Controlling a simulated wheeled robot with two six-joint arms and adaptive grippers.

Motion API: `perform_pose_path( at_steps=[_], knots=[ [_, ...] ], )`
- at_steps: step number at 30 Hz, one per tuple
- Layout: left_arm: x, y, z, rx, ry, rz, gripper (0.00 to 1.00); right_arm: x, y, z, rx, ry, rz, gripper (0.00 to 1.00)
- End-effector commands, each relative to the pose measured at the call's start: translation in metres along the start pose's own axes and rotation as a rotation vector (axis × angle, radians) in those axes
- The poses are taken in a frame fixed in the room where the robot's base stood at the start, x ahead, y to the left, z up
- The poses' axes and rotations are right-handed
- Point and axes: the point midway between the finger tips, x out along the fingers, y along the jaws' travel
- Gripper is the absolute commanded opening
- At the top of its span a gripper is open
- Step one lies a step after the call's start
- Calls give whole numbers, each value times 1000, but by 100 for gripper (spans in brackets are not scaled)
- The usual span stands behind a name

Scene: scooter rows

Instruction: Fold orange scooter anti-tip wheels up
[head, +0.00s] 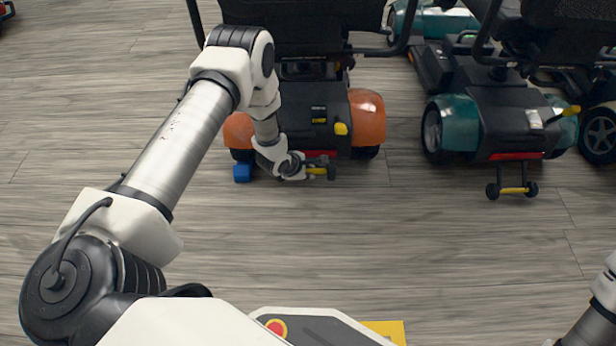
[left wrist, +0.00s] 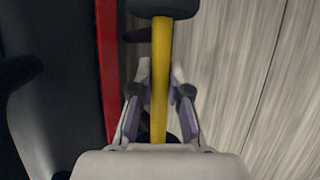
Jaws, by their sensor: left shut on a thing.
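The orange scooter (head: 367,117) stands at the top middle of the head view, its rear facing me. Its anti-tip wheels sit behind the rear on a yellow bar (head: 317,171), with one black wheel (head: 331,172) showing at the right end. My left gripper (head: 303,170) is at this bar. In the left wrist view the yellow bar (left wrist: 161,70) runs between the two fingers of the left gripper (left wrist: 160,98), which is shut on it. A black wheel (left wrist: 163,7) is at the bar's far end. My right gripper is out of view.
A blue block (head: 242,172) is on the floor by the scooter's left rear wheel. A teal scooter (head: 459,122) stands to the right, its anti-tip wheels (head: 512,190) low behind it. Another scooter is beyond it. The floor in front is clear.

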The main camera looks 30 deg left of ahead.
Motion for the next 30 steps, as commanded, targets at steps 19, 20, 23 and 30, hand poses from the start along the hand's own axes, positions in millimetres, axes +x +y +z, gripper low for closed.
perform_pose_path(
  at_steps=[19,20,23,30],
  knots=[
    [-4,11,2,0,-1,5,0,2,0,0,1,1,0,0],
    [-4,11,2,0,-1,5,0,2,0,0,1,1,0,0],
    [-4,11,2,0,-2,5,23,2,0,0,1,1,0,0],
    [-4,10,2,0,-1,3,42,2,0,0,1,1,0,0]
  ],
)
